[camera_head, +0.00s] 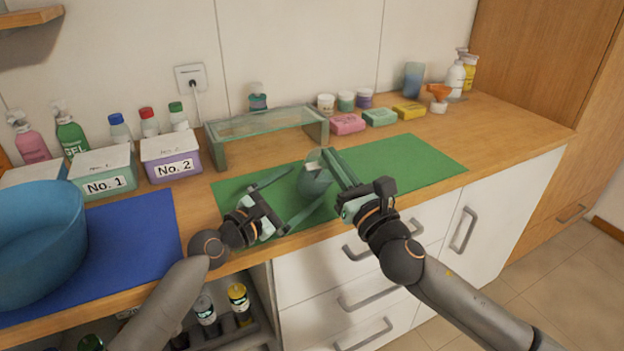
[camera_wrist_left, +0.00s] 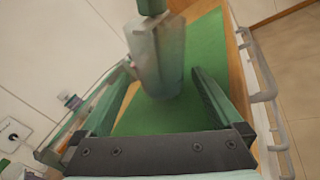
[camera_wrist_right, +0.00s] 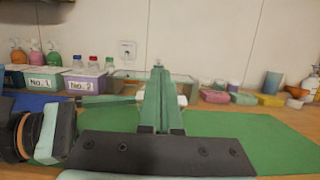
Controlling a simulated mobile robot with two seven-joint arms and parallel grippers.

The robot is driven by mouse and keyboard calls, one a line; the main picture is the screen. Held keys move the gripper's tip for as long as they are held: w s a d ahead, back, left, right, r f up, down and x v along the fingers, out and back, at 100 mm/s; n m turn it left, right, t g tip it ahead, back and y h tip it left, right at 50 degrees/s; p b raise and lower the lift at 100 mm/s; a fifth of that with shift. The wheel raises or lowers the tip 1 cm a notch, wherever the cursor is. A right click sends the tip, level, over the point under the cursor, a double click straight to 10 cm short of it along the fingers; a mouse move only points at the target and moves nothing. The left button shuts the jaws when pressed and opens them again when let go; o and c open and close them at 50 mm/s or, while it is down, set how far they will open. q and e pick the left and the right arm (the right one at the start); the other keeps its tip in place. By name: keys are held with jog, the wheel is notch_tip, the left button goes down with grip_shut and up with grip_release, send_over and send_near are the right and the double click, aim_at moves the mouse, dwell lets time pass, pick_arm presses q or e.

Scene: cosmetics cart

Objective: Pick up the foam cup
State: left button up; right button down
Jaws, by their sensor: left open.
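The foam cup (camera_head: 314,180), a grey-green cup, is above the green mat near the counter's front, between my two grippers. In the left wrist view the cup (camera_wrist_left: 158,62) hangs ahead of the jaws, with a green fingertip at its top. My right gripper (camera_head: 335,165) has its fingers close together at the cup and looks shut on its upper edge. In the right wrist view its fingers (camera_wrist_right: 160,95) hide most of the cup. My left gripper (camera_head: 300,188) is open and empty, its fingers pointing toward the cup, one to each side.
A glass stand (camera_head: 262,123) is behind the mat (camera_head: 425,158). Boxes No. 1 (camera_head: 103,172) and No. 2 (camera_head: 171,157), a blue bowl (camera_head: 40,240) and a blue mat (camera_head: 140,235) are left. Soaps (camera_head: 348,124) and jars line the back. The mat's right part is clear.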

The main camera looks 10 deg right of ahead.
aim_at(305, 186)
pick_arm(q)
jog(key=shift+x, duration=2.75)
pick_arm(e)
jog(key=shift+f, duration=0.25)
pick_arm(q)
jog(key=shift+f, duration=0.1)
jog(key=c, duration=1.3)
pick_arm(e)
jog(key=shift+r, duration=0.75)
pick_arm(q)
jog(key=shift+f, duration=0.15)
pick_arm(e)
jog(key=v, duration=1.2)
